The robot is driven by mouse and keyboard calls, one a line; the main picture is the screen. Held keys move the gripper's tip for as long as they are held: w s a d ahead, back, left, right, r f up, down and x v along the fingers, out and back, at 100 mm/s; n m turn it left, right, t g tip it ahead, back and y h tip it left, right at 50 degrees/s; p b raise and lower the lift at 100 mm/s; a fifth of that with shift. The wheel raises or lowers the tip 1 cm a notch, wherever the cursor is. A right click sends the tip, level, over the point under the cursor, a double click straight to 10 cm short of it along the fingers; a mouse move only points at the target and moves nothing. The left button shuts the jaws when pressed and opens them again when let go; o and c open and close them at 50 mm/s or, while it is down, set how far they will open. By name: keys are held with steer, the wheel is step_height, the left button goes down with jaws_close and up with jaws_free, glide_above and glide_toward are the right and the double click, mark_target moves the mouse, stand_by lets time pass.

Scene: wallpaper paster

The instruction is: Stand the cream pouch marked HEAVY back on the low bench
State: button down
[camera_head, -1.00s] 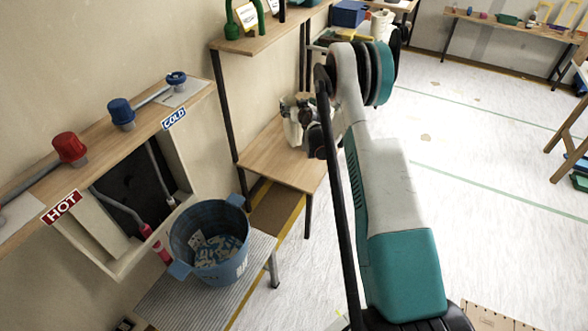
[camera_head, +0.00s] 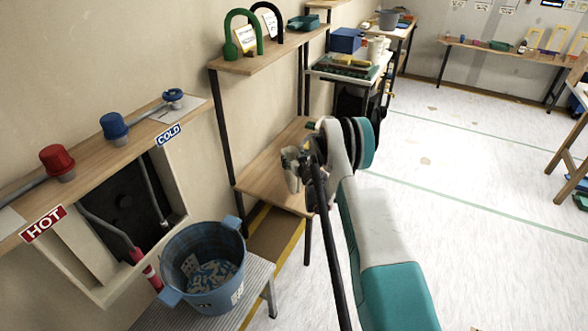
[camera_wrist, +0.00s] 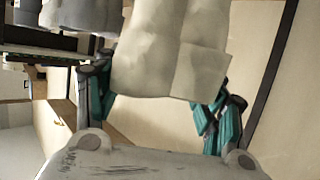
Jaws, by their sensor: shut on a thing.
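The cream pouch (camera_head: 293,181) is held upright or nearly so in my gripper (camera_head: 297,160), over the right part of the wooden low bench (camera_head: 258,178). In the wrist view the pouch (camera_wrist: 165,50) fills the space between the teal fingers of my gripper (camera_wrist: 160,95), which is shut on it. Its HEAVY marking is not visible. I cannot tell whether its base touches the bench or hangs just above it.
A blue bucket (camera_head: 207,268) with cards stands on a grey ribbed bench (camera_head: 255,290) at the front. The low bench's left part is clear. Open floor lies right.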

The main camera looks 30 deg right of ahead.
steer(key=shift+f+b, duration=0.65)
steer(key=shift+f, duration=1.5)
steer(key=shift+c, duration=1.9)
jaws_free()
steer(key=p+v, duration=0.2)
steer(key=v, duration=0.5)
steer(key=shift+s+r+p, duration=0.2)
steer(key=shift+r+p, duration=0.05)
steer(key=shift+p, duration=0.1)
